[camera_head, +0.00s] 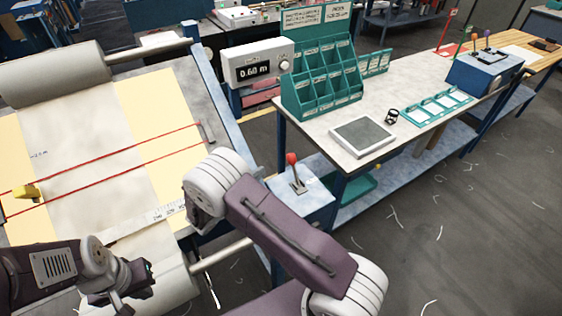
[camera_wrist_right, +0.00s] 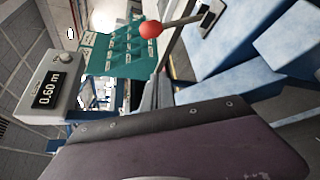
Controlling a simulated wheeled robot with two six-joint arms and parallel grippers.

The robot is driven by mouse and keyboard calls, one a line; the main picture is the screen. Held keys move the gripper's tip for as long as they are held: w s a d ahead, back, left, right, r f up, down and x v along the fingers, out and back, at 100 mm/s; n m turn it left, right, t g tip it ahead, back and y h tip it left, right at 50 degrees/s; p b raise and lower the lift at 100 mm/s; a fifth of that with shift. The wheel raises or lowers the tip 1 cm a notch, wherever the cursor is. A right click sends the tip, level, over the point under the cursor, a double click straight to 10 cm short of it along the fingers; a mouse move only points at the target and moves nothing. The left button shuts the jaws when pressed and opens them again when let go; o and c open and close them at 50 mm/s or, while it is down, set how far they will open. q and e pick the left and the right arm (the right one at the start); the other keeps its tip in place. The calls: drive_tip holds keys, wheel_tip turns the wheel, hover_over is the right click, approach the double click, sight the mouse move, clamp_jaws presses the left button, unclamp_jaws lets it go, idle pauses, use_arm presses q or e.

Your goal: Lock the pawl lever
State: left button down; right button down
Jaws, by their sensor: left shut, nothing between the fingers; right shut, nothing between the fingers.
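A lever with a red knob (camera_head: 291,159) stands up from a pale blue box (camera_head: 306,202) beside the fabric table. The knob also shows near the top of the right wrist view (camera_wrist_right: 151,29), on a metal shaft. I cannot tell for certain that this is the pawl lever. My left gripper (camera_head: 132,288) is low at the left, over the near end of the fabric table, apart from the lever, shut and empty. My right arm crosses the middle, its wrist left of the lever. My right gripper's fingers are hidden in both views.
A display reading 0.60 m (camera_head: 254,66) stands behind the lever. A green rack (camera_head: 320,85) and a grey tray (camera_head: 362,137) are on the bench at right. Red lines and a yellow tool (camera_head: 27,191) lie across the fabric table. A thin metal handle (camera_head: 212,290) hangs low.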

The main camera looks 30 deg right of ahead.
sight(294, 169)
drive_tip(key=d+p, duration=0.1)
drive_tip(key=d, duration=0.2)
drive_tip(key=w+d+p, duration=0.1)
drive_tip(key=d+p, duration=0.1)
drive_tip(key=d, duration=0.1)
drive_tip(key=w+d+p, duration=0.1)
drive_tip(key=d+p, duration=0.1)
drive_tip(key=d, duration=0.1)
drive_tip(key=shift+w+d+f, duration=0.15)
drive_tip(key=shift+d+f, duration=0.1)
drive_tip(key=shift+f, duration=0.05)
drive_tip(key=shift+s+r+p, duration=0.1)
drive_tip(key=shift+s+p, duration=0.2)
drive_tip(key=shift+s, duration=0.05)
drive_tip(key=shift+w+d, duration=0.1)
drive_tip(key=shift+f, duration=0.2)
